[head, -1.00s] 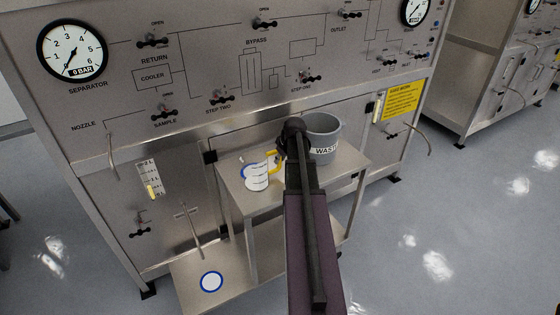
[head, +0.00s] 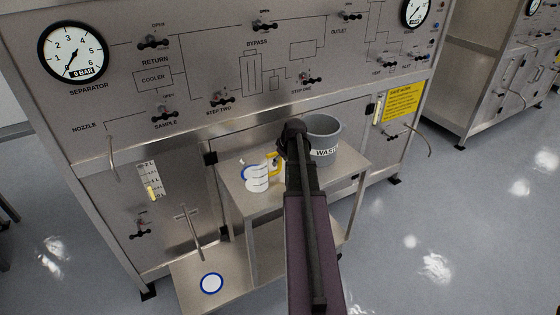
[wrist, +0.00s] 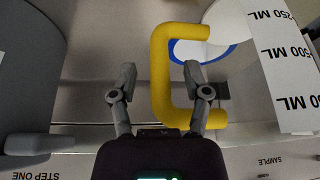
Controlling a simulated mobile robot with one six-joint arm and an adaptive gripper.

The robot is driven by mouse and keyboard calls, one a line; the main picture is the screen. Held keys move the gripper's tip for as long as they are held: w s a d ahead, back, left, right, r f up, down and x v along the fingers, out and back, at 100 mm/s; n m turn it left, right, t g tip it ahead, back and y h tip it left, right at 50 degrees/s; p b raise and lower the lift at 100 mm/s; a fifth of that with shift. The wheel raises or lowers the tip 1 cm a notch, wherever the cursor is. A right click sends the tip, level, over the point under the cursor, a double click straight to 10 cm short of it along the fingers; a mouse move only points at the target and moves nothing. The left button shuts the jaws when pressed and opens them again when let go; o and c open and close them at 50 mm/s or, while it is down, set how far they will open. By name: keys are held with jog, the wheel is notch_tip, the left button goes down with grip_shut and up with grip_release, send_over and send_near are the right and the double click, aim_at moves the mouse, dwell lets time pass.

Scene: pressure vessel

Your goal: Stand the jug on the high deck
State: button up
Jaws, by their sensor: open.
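The jug (head: 257,179), white with dark markings and a yellow handle (head: 274,163), stands on the high deck (head: 285,200), the upper steel shelf. A blue-edged white ring mark (head: 243,173) shows on the deck at the jug's left, partly hidden by it. In the wrist view the jug's body (wrist: 285,70) is at the right. My gripper (wrist: 160,75) is open, its fingers on either side of the handle's straight bar (wrist: 160,75), with clear gaps. Whether a finger touches the handle, I cannot tell. In the head view my arm hides most of the gripper.
A grey waste bucket (head: 323,140) stands on the high deck right of my arm; its wall also shows at the wrist view's left (wrist: 30,70). A lower deck (head: 245,285) bears another blue ring mark (head: 212,283). The valve panel (head: 200,60) rises behind.

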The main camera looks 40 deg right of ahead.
jog(key=p+v, duration=1.1)
jog(key=v, duration=0.1)
dwell(0.5)
dwell(0.8)
jog(key=s+a+g, duration=0.2)
jog(key=a, duration=2)
jog(key=s+a+f+g, duration=0.1)
jog(key=a+g, duration=0.1)
jog(key=a, duration=2)
jog(key=shift+s+a+f+n+g, duration=0.2)
jog(key=shift+s+n+g, duration=0.1)
jog(key=shift+s, duration=0.05)
